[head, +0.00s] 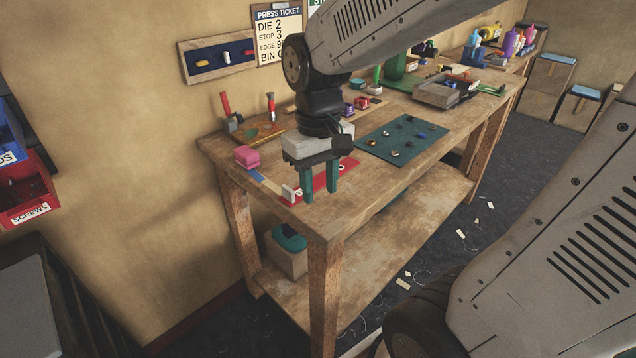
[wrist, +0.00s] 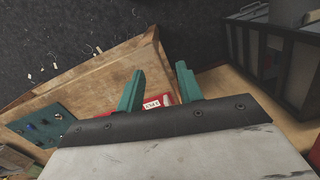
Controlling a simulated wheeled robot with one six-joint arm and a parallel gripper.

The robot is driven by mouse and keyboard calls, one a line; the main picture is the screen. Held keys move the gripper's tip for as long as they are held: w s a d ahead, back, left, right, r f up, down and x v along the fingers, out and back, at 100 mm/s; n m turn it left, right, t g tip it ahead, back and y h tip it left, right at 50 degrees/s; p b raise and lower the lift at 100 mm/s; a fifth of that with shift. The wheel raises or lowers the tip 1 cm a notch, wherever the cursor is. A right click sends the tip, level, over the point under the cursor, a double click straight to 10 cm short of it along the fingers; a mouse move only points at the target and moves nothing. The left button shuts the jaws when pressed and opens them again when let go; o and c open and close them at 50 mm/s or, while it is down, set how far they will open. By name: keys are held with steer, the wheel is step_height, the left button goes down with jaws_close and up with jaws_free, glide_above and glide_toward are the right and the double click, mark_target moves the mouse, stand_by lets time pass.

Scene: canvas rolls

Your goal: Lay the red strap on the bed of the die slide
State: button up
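My gripper (head: 320,186) points down over the near left end of the workbench, with its two teal fingers apart and nothing visible between them. The fingers also show apart in the wrist view (wrist: 157,88). Below and behind them lies a flat red piece (head: 330,177) with white marks; it shows in the wrist view (wrist: 167,98) with a white number label. My fingers partly hide it, and I cannot tell whether it is the strap or part of the die slide. Beside it a blue and tan strip (head: 270,184) runs between a pink block (head: 247,157) and a small white block (head: 289,192).
A green mat (head: 385,150) with several small parts lies to the right. A tool stand (head: 255,131) is behind the gripper. A grey tray (head: 440,95) stands farther along the bench. The bench's front edge is close to my gripper. A press ticket (head: 277,35) hangs on the wall.

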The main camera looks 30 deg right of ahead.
steer(key=n, duration=0.1)
glide_above(288, 188)
steer(key=s, duration=0.5)
step_height(288, 188, down, 4)
steer(key=w+t, duration=0.1)
steer(key=w, duration=0.1)
steer(key=w+t, duration=0.1)
steer(key=w, duration=0.1)
steer(key=shift+w+r+n, duration=0.15)
steer(key=shift+n, duration=0.25)
steer(key=f, duration=0.7)
steer(key=shift+w+f, duration=0.3)
steer(key=shift+w, duration=0.1)
jaws_close()
